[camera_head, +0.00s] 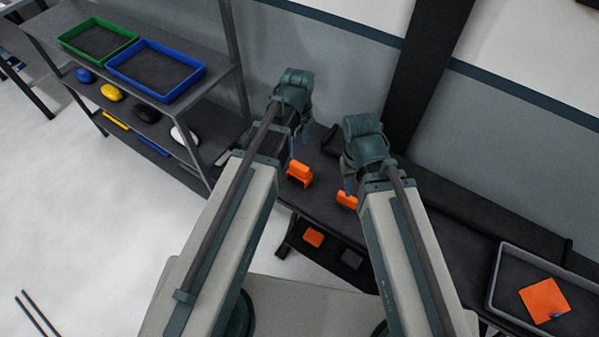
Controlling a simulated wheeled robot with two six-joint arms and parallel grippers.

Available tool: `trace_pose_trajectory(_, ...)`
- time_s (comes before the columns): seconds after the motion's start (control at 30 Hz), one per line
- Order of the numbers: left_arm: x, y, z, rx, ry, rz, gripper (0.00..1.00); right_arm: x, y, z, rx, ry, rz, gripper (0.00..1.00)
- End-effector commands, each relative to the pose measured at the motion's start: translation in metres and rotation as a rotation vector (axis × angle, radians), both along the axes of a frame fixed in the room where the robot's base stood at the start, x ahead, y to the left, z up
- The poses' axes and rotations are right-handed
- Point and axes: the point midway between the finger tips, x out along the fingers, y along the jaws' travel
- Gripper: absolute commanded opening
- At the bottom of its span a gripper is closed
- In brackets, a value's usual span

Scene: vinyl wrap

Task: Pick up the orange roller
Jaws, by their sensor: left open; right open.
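Several orange items are in view, and I cannot tell for sure which one is the roller. An orange block-like piece (299,173) is on the dark table just below my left gripper (297,148). A second orange piece (346,201) is just below my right gripper (347,182), partly hidden by my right arm. Both grippers are small and dark in this view. Both are open and appear empty, pointing down over the table. Whether either touches an orange piece cannot be made out.
A grey-rimmed tray (494,284) at right holds an orange square (543,299). An orange piece (313,237) and a grey piece (351,259) lie lower down. A shelf at left bears a green tray (68,41), a blue tray (172,97) and small coloured items. A dark post (425,65) rises behind.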

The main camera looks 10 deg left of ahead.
Motion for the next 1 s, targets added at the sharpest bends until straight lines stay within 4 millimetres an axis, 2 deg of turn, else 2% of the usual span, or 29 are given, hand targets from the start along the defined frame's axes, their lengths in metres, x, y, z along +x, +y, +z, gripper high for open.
trace_pose_trajectory(0.03,0.0,0.0,-0.013,0.0,0.0,0.0,0.68,0.0,0.0,-0.013,0.0,0.0,0.0,0.4)
trace_pose_trajectory(0.4,0.0,0.0,-0.065,0.0,0.0,0.001,0.68,0.0,0.0,-0.065,0.0,0.0,-0.001,0.4)
trace_pose_trajectory(0.53,0.0,0.0,-0.074,0.0,0.0,0.001,0.68,0.0,0.0,-0.074,0.0,0.0,-0.001,0.4)
trace_pose_trajectory(0.77,0.0,0.0,-0.074,0.0,0.0,0.001,0.68,0.0,0.0,-0.074,0.0,0.0,-0.001,0.4)
trace_pose_trajectory(1.0,0.002,-0.001,-0.094,0.0,0.0,0.001,0.68,0.0,0.0,-0.095,0.0,0.0,-0.001,0.4)
